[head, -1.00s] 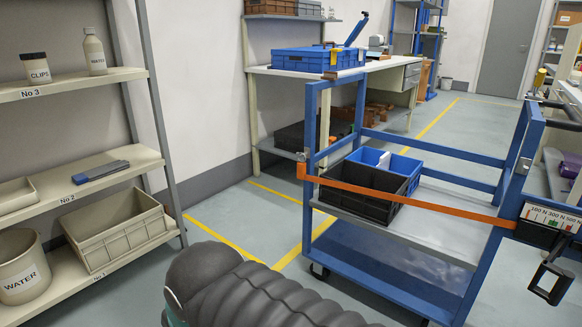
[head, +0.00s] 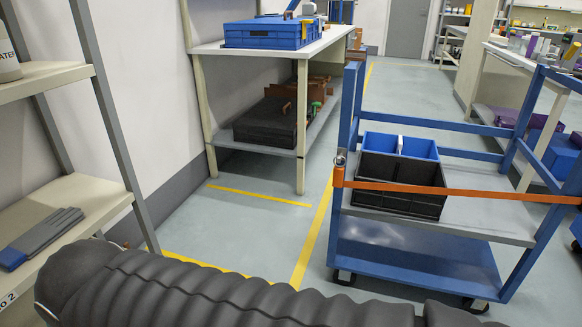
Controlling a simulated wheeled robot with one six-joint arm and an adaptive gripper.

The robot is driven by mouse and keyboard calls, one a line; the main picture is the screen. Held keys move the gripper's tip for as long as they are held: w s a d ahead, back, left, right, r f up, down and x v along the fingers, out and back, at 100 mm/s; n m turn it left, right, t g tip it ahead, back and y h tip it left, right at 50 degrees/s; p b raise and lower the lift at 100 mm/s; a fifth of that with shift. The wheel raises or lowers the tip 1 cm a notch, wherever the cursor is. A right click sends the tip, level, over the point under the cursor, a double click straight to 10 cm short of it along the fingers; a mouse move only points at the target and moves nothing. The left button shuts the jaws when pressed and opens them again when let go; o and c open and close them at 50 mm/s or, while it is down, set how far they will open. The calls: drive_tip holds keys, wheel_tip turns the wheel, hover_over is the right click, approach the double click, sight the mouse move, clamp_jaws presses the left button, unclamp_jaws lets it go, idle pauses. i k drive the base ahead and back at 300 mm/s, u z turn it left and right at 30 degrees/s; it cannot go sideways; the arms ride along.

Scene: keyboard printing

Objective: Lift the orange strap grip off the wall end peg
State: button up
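The orange strap (head: 470,192) runs taut across the near side of the blue cart. Its left end, an orange grip piece (head: 338,177), sits against the cart's left post. A small metal peg (head: 340,160) shows just above that piece. Whether the grip loops around the peg is too small to tell. The strap's right end runs out of the picture. My gripper is not in view. My dark ribbed arm cover (head: 220,290) fills the bottom of the head view, in front of the cart and apart from the strap.
The blue cart (head: 410,255) carries a black crate (head: 400,185) and a blue crate (head: 418,146) behind the strap. A shelf rack (head: 75,205) stands close at left. A bench (head: 200,48) with a blue box (head: 262,31) stands behind. Floor between rack and cart is clear.

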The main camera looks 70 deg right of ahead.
sight(338, 171)
drive_tip(key=i, duration=0.95)
drive_tip(key=z, duration=4.05)
